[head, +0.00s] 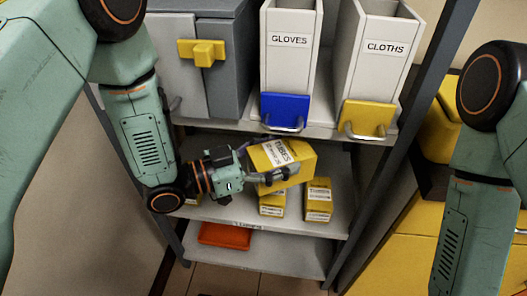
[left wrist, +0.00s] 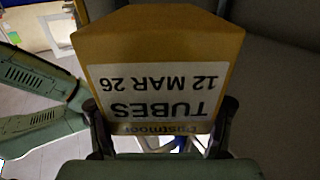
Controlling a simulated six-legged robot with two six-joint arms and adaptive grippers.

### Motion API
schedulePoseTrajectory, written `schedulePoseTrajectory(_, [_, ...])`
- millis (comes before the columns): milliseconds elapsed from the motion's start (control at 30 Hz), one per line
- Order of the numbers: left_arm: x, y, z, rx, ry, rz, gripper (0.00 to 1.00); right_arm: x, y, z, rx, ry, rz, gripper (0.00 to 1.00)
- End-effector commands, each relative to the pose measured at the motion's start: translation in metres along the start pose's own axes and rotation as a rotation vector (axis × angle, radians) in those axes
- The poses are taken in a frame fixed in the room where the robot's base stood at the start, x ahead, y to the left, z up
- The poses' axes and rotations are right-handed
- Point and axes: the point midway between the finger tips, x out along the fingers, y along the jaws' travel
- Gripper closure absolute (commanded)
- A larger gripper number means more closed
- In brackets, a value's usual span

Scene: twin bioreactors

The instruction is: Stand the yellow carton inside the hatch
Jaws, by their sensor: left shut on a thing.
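The yellow carton (head: 293,158) with a white TUBES label is held in my left gripper (head: 262,176) in front of the shelf rack. It is tilted and above the middle shelf. In the left wrist view the carton (left wrist: 160,45) fills the middle, its label upside down, reading TUBES 12 MAR 26. The two fingers of the left gripper (left wrist: 161,125) press on its sides. My right arm shows at the right of the head view, but its gripper is out of frame. I cannot make out a hatch in either view.
Other yellow cartons (head: 318,200) stand on the middle shelf (head: 335,160), just behind and below the held one. A GLOVES bin (head: 289,60) and a CLOTHS bin (head: 375,70) stand above, beside a grey cabinet (head: 175,50). A red-orange item (head: 225,234) lies on the bottom shelf.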

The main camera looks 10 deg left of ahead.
Motion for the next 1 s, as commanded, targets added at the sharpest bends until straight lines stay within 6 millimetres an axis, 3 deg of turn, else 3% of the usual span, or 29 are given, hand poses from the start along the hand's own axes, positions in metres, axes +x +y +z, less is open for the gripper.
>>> schedulePoseTrajectory(233, [0.003, 0.002, -0.002, -0.001, 0.000, 0.021, 0.69, 0.000, 0.000, 0.000, 0.000, 0.000, 0.000, 0.60])
schedulePoseTrajectory(367, [-0.007, 0.004, -0.003, -0.006, -0.001, -0.012, 0.69, 0.000, 0.000, 0.000, 0.000, 0.000, 0.000, 0.60])
schedulePoseTrajectory(800, [-0.112, -0.027, 0.006, -0.009, 0.000, -0.414, 0.69, 0.000, 0.000, 0.000, 0.000, 0.000, 0.000, 0.60])
schedulePoseTrajectory(1000, [-0.146, -0.034, 0.014, -0.004, -0.001, -0.539, 0.69, 0.000, 0.000, 0.000, 0.000, 0.000, 0.000, 0.60])
